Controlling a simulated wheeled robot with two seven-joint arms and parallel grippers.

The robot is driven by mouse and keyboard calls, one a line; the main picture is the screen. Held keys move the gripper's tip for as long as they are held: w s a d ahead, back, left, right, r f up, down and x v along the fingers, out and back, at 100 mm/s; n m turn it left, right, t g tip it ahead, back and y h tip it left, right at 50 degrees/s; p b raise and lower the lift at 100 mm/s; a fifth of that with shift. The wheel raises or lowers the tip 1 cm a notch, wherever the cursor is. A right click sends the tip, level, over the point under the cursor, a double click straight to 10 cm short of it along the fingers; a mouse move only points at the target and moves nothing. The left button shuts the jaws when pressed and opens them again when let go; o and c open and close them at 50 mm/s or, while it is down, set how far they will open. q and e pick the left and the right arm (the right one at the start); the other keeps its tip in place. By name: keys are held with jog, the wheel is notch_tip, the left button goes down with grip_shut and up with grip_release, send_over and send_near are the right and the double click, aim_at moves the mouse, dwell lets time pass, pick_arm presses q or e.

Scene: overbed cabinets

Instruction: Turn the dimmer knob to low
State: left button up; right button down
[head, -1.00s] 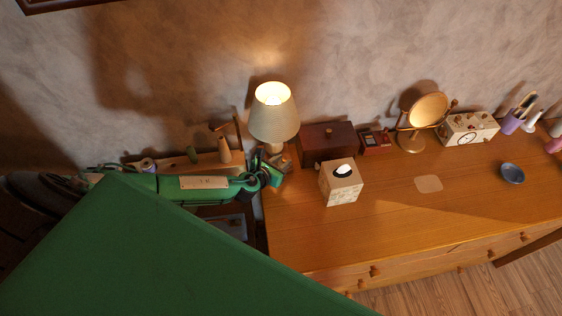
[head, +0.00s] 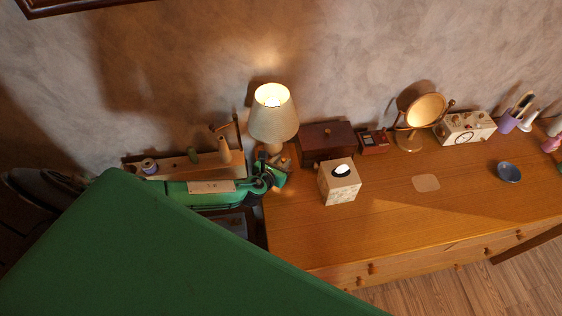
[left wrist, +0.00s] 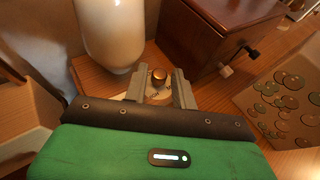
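The lamp (head: 273,118) is lit and stands at the left end of the desk against the wall. In the left wrist view its pale rounded base (left wrist: 112,38) shows at the top. The small brown dimmer knob (left wrist: 158,76) sits on a light plate beside it, with markings too small to read. My left gripper (head: 276,177) is low at the lamp's foot. Its two grey fingers (left wrist: 158,84) are apart, one on each side of the knob. I cannot tell whether they touch it. The knob is hidden in the head view. My right gripper is not in view.
A dark wooden box (head: 327,141) stands right of the lamp, and a tissue box (head: 340,183) is in front of it. The desk's middle front (head: 350,235) is clear.

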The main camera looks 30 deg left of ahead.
pick_arm(q)
jog(key=shift+s, duration=0.1)
jog(key=shift+s+r, duration=0.1)
jog(key=shift+s, duration=0.2)
jog(key=b+v, duration=0.2)
jog(key=v, duration=1.1)
jog(key=shift+b, duration=0.35)
jog(key=shift+w+r, duration=0.1)
jog(key=shift+d, duration=0.1)
